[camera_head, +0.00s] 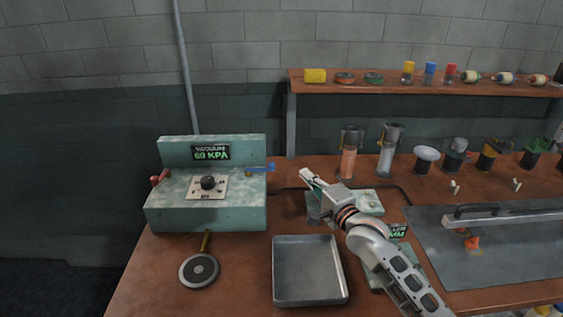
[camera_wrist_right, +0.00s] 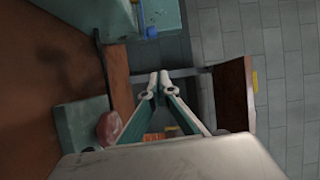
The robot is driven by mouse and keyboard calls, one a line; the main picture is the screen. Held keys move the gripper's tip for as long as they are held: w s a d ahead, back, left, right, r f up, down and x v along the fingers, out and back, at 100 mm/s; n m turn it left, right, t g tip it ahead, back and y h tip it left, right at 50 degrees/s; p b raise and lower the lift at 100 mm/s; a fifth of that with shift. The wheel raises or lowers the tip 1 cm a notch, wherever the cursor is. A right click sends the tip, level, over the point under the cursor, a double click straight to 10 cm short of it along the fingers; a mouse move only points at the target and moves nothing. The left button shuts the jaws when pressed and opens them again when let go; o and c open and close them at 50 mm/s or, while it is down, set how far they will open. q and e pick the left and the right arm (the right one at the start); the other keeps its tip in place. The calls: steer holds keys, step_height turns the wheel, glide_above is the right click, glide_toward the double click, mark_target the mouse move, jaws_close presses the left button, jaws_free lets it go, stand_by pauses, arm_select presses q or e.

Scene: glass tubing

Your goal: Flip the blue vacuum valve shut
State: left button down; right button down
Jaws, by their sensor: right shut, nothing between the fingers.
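The blue vacuum valve (camera_head: 259,168) is a small blue handle at the right end of the pale green vacuum unit (camera_head: 170,217). It lies about level and points right. In the right wrist view the blue handle (camera_wrist_right: 150,32) is near the top, on the edge of the green unit. My right gripper (camera_head: 309,178) is shut and empty, to the right of the valve and apart from it. Its fingertips (camera_wrist_right: 158,82) meet in the middle of the right wrist view. My left gripper is not in view.
The unit has a display reading 60 KPA (camera_head: 211,153), a black knob (camera_head: 208,182) and a red handle (camera_head: 160,177). A metal tray (camera_head: 308,300) lies in front. A second green device (camera_head: 366,203) is beside my right arm. A shelf (camera_head: 440,88) hangs behind.

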steer(key=shift+s, duration=0.15)
steer(key=w+a, duration=0.6)
steer(key=a, duration=0.1)
steer(key=shift+w, duration=0.15)
stand_by(0.6)
steer(key=shift+a+h+b, duration=0.1)
steer(key=shift+h+b, duration=0.2)
steer(key=shift+s+m, duration=0.25)
steer(key=shift+m, duration=0.15)
